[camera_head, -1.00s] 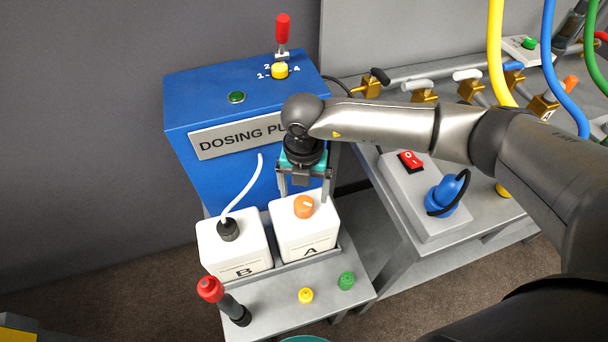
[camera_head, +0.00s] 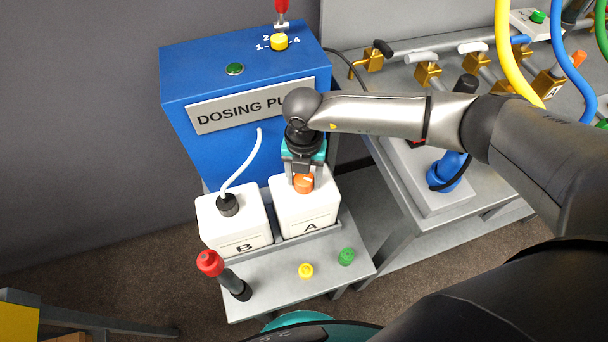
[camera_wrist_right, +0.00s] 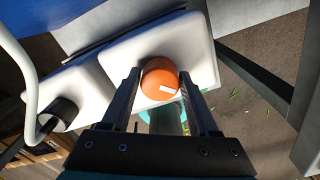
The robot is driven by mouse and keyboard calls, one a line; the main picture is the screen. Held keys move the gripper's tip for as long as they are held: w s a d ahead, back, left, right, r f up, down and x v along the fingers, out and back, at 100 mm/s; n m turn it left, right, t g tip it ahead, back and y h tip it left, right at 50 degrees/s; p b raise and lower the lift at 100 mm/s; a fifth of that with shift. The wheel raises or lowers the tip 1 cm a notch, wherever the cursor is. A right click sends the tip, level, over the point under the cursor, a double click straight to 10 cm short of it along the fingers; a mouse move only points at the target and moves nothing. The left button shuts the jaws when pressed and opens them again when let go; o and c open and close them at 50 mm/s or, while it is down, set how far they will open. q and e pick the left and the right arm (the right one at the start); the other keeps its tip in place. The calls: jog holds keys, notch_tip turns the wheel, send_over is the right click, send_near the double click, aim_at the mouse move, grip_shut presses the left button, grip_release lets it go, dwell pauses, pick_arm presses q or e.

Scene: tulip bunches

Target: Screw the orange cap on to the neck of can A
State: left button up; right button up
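Can A (camera_head: 320,215) is a white can at the front of the blue dosing pump. The orange cap (camera_head: 304,184) is at the top of can A, at its neck; the neck itself is hidden, so I cannot tell how far on it sits. My right gripper (camera_head: 304,180) points down over can A with a finger on each side of the cap, apparently shut on it. The right wrist view shows the orange cap (camera_wrist_right: 160,79) between the fingertips. My left gripper is not in view.
White can B (camera_head: 236,240) with a black cap and white hose stands left of can A. The blue pump (camera_head: 190,130) rises behind.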

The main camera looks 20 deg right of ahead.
jog(key=c, duration=0.9)
jog(key=shift+o, duration=0.2)
jog(key=m+p, duration=0.1)
jog(key=m, duration=0.1)
jog(key=shift+r+m+p, duration=0.1)
jog(key=shift+m+p, duration=0.2)
jog(key=shift+p, duration=0.05)
jog(key=shift+m+p, duration=0.45)
jog(key=shift+m, duration=0.85)
jog(key=shift+m+p, duration=0.6)
jog(key=shift+p, duration=0.1)
jog(key=m+p, duration=0.2)
jog(key=m, duration=0.1)
jog(key=shift+m, duration=0.5)
